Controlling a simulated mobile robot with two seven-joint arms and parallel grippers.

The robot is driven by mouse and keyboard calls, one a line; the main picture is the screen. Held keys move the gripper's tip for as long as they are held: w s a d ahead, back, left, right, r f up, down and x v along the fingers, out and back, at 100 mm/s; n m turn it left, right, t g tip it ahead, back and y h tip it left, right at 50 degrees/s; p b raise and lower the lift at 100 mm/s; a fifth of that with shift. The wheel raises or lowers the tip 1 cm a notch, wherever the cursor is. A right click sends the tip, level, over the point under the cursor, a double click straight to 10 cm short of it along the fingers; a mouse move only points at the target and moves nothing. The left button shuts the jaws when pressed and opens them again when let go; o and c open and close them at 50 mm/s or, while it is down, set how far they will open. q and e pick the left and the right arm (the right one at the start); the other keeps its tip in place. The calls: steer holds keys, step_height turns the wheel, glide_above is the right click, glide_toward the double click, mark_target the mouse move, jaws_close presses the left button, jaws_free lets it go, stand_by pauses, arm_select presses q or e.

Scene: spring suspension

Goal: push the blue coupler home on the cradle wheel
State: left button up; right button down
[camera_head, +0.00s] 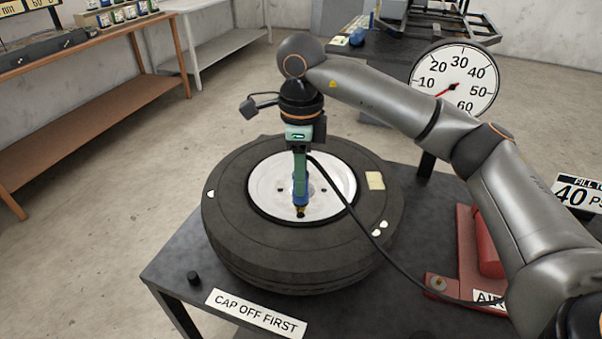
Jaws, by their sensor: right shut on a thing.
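The wheel (232,235) lies flat on a dark table, a black tyre around a white rim (268,185). My right gripper (300,180) points straight down over the rim and is shut on the blue coupler (299,188). The coupler is upright, with a brass-coloured end (299,209) low at the rim. I cannot tell whether the coupler is seated on the valve, which is hidden. A black hose (349,212) runs from near the coupler to the right. My left gripper is not in view.
A dial gauge (456,82) stands behind my right arm, its red needle near the low end. A red unit (488,240) sits at the table's right. A "CAP OFF FIRST" sign (256,314) is at the front edge, near a small black cap (194,278).

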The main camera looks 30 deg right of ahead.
steer(key=shift+c, duration=2.4)
jaws_free()
steer(key=shift+r+p, duration=2.7)
steer(key=shift+r, duration=0.85)
steer(key=shift+f, duration=0.1)
